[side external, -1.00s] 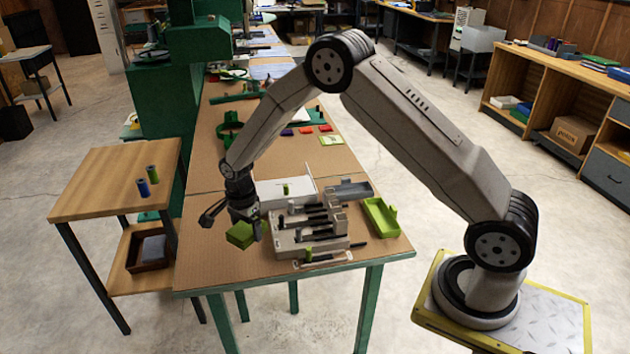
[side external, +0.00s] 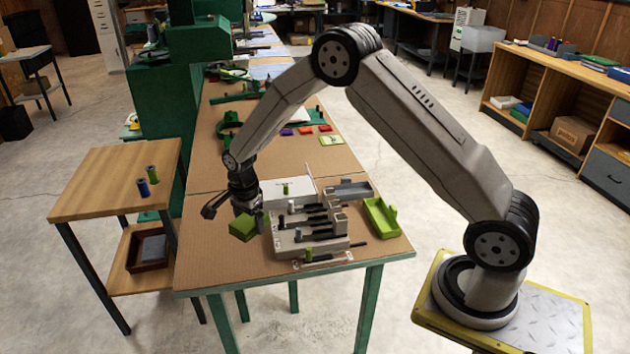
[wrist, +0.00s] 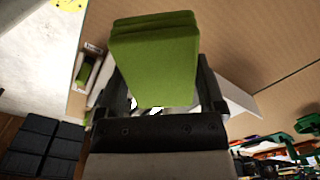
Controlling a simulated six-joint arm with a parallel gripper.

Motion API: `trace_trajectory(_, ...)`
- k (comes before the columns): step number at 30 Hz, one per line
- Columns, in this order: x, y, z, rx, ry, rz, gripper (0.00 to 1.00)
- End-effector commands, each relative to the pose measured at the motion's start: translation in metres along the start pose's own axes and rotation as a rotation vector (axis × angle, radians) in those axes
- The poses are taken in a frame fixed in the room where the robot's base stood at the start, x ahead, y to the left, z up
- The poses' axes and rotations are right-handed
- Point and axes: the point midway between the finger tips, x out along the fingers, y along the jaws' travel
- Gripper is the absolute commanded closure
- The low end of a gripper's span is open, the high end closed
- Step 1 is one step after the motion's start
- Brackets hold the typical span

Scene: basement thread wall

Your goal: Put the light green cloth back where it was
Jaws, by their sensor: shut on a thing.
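The light green cloth (side external: 243,227) is a folded, block-like stack. My gripper (side external: 249,213) is shut on it at the left of the pale tool rack, over the brown work table. In the wrist view the cloth (wrist: 153,60) fills the space between the two dark fingers and hides part of what lies behind it. In the side view it seems to be a little above the table top; I cannot tell the exact gap.
The pale rack (side external: 310,238) with several dark tools stands just right of the cloth. A green tray (side external: 381,217) lies further right. A wooden side table (side external: 105,185) with two spools stands left. The brown table (side external: 215,262) is bare at its front left.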

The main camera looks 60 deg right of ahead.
Motion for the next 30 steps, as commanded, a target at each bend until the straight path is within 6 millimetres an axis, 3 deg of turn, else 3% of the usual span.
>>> trace_trajectory(8,-0.008,0.002,-0.058,0.108,0.0,-0.001,0.68)
trace_trajectory(14,-0.016,0.013,-0.12,0.224,0.0,0.0,0.68)
trace_trajectory(23,-0.028,0.045,-0.214,0.406,0.0,0.0,0.68)
trace_trajectory(30,-0.038,0.084,-0.283,0.554,0.0,0.001,0.68)
